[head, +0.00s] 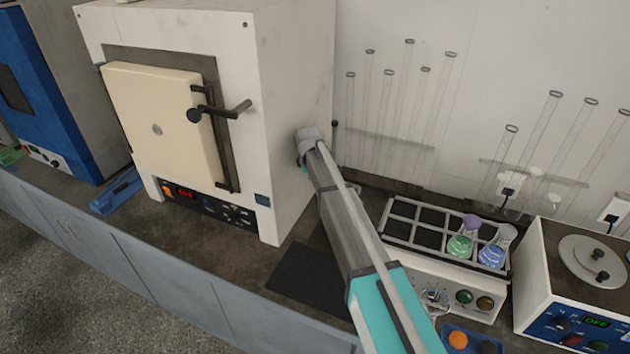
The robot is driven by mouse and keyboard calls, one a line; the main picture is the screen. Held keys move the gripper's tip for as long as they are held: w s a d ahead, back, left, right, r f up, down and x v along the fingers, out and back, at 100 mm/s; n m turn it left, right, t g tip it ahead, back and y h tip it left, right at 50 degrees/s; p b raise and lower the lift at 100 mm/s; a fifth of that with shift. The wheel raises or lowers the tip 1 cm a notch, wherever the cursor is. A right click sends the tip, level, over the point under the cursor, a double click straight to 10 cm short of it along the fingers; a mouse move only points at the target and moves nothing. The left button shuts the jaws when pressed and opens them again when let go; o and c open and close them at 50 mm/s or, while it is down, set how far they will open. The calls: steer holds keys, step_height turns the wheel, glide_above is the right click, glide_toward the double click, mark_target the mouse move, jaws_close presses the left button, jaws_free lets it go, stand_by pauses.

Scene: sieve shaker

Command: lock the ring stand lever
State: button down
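I cannot make out a ring stand or its lever in the head view. My arm reaches up from the bottom edge to a grey joint beside the furnace's right wall. My gripper's fingers do not show, so I cannot see whether it touches or holds anything. The arm hides part of the counter and wall behind it.
A white furnace (295,100) with a cream door (155,125) and dark handle (228,109) stands left of my arm. A rack-topped unit (400,207) with two flasks and a box with a round lid (597,258) stand right. A dark mat (305,280) lies on the counter.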

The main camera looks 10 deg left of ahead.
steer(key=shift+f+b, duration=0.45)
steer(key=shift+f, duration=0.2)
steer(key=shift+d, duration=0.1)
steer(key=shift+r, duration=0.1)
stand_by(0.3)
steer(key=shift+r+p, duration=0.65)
steer(key=shift+p, duration=0.1)
stand_by(0.4)
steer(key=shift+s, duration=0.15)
